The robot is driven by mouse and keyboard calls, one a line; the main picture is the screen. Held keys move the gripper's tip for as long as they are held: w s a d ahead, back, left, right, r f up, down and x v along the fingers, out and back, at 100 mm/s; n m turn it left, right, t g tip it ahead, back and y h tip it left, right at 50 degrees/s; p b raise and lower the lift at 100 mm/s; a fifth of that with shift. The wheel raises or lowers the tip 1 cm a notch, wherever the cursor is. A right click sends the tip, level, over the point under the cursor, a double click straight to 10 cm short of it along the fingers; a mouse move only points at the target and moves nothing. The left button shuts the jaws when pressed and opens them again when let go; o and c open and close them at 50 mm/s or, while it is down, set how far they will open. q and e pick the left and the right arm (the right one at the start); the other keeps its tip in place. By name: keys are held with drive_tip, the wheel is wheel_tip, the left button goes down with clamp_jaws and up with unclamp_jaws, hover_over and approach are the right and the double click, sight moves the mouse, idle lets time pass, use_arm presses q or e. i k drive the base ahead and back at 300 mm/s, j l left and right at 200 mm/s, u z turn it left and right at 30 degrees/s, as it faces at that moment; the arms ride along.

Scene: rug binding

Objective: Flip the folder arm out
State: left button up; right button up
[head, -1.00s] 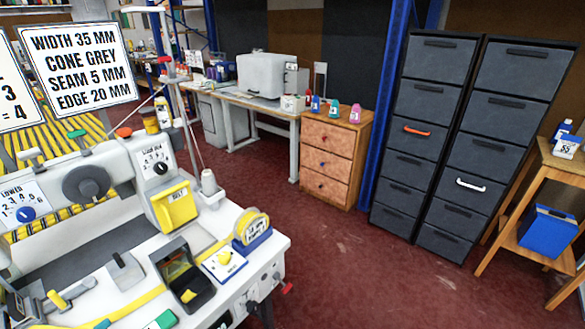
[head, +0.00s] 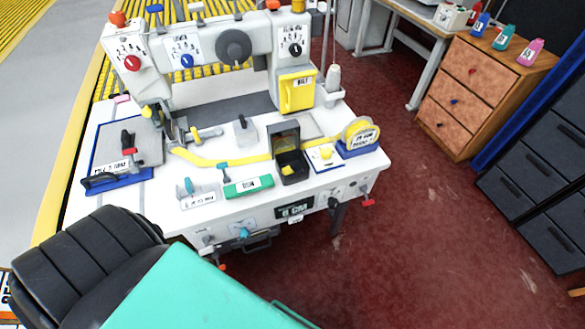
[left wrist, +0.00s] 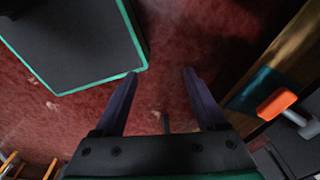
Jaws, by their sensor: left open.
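The sewing machine (head: 210,48) stands on a white worktable (head: 330,178) in the head view. Yellow binding tape (head: 205,160) runs from there to the right across the table. My left gripper (left wrist: 160,73) shows only in the left wrist view, fingers apart and empty, above the red floor, away from the folder. My right gripper is in neither view.
The table also holds a tape roll (head: 362,133), a dark box (head: 291,165), a green block (head: 248,186) and a blue-edged board (head: 125,150). Wooden drawers (head: 475,80) stand at right. Red floor between is clear.

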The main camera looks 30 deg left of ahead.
sight(199, 138)
drive_tip(key=u, duration=0.45)
drive_tip(key=i+l+u, duration=0.1)
drive_tip(key=u, duration=0.3)
drive_tip(key=l+u, duration=0.2)
drive_tip(key=u, duration=0.25)
drive_tip(key=l+u, duration=0.1)
drive_tip(key=u, duration=0.35)
drive_tip(key=l+u, duration=0.15)
drive_tip(key=u, duration=0.3)
